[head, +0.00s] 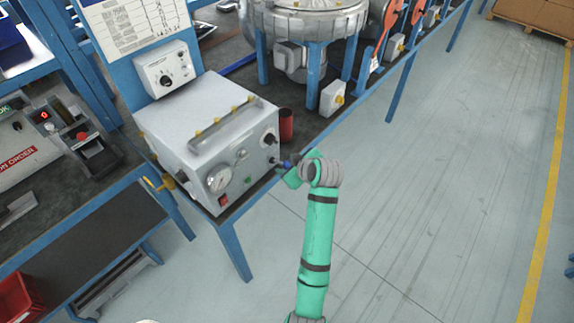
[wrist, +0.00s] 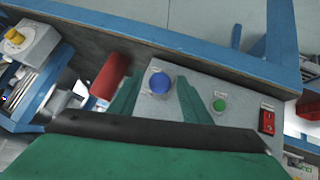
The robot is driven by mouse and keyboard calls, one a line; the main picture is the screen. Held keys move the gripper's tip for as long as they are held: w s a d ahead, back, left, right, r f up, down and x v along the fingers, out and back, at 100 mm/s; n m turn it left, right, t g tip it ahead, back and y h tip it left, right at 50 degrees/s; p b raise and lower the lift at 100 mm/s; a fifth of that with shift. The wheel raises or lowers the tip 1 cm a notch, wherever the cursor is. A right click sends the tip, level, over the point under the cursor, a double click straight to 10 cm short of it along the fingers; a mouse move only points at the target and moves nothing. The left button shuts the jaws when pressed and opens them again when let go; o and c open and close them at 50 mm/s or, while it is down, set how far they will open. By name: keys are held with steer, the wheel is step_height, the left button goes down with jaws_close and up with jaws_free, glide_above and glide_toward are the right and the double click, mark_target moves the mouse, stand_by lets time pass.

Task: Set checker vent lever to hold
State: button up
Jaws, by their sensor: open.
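The checker (head: 205,125) is a light grey box on the bench, with a round gauge (head: 219,180) and dark knobs on its front panel. In the wrist view, a round blue cap (wrist: 160,82) stands on the panel, between my two green fingers. I cannot tell whether this cap is the vent lever, and no hold marking is readable. My gripper (wrist: 160,88) is open around the cap, with a finger on either side and no clear contact. In the head view my gripper (head: 290,172) is at the right end of the panel, where my wrist partly hides it.
A green button (wrist: 219,105) and a red switch (wrist: 267,121) sit on the panel to the right in the wrist view. A red cylinder (head: 286,125) stands beside the checker. A blower (head: 305,18) stands behind on the bench. The floor to the right is clear.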

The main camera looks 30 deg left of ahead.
steer(key=v, duration=1)
steer(key=shift+f, duration=0.1)
steer(key=s+d+f+m+t+h, duration=0.4)
steer(key=s+d+f+m+t, duration=0.3)
steer(key=s+d+f+m, duration=0.75)
steer(key=s+d+r+m+t+h, duration=0.1)
steer(key=s+d+r, duration=0.3)
steer(key=s, duration=0.6)
steer(key=s+d+r+m+t+h, duration=0.1)
steer(key=s+d+r+t+h, duration=0.2)
steer(key=s+d, duration=0.6)
steer(key=shift+s+r, duration=0.7)
steer(key=shift+r, duration=0.05)
steer(key=shift+d, duration=0.15)
steer(key=shift+c, duration=0.5)
